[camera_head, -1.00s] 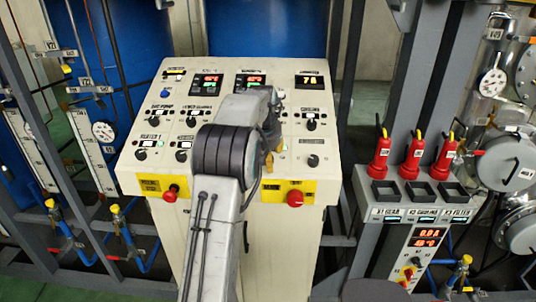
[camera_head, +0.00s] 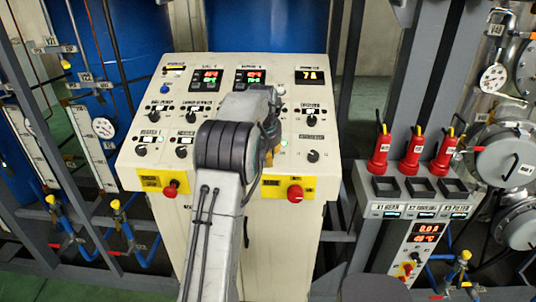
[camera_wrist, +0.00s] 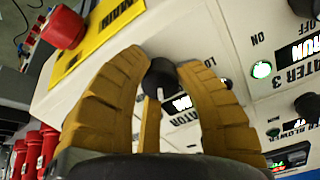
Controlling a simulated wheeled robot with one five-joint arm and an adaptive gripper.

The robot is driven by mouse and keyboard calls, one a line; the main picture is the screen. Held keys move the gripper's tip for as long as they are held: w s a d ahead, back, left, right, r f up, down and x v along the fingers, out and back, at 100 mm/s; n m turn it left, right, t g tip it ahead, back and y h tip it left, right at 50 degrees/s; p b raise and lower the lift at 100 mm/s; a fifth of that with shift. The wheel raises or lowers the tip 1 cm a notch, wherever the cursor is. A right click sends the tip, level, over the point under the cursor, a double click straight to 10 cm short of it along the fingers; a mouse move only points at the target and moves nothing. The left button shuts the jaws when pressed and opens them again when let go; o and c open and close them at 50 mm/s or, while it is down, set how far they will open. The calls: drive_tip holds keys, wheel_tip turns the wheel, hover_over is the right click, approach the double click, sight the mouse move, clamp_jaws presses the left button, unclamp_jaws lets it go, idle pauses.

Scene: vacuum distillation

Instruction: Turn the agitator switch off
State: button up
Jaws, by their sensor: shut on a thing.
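In the wrist view, a black knob (camera_wrist: 161,80) stands on the cream control panel, beside a partly covered label (camera_wrist: 190,118) whose visible end reads "ATOR". The two yellow ribbed fingers of my gripper (camera_wrist: 160,66) are closed around this knob, one on each side. The knob's pointer direction cannot be made out. In the head view, my gripper (camera_head: 268,148) is at the lower row of the panel, and the arm hides the knob.
A HEATER 3 label (camera_wrist: 303,57) with a lit green lamp (camera_wrist: 262,70) is close by. A red button (camera_head: 295,193) on a yellow plate (camera_head: 270,186) sits below the gripper. Another knob (camera_head: 313,156) is to its right.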

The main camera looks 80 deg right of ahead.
clamp_jaws()
drive_tip(key=shift+n, duration=2.9)
drive_tip(key=o, duration=0.8)
unclamp_jaws()
drive_tip(key=shift+w, duration=0.1)
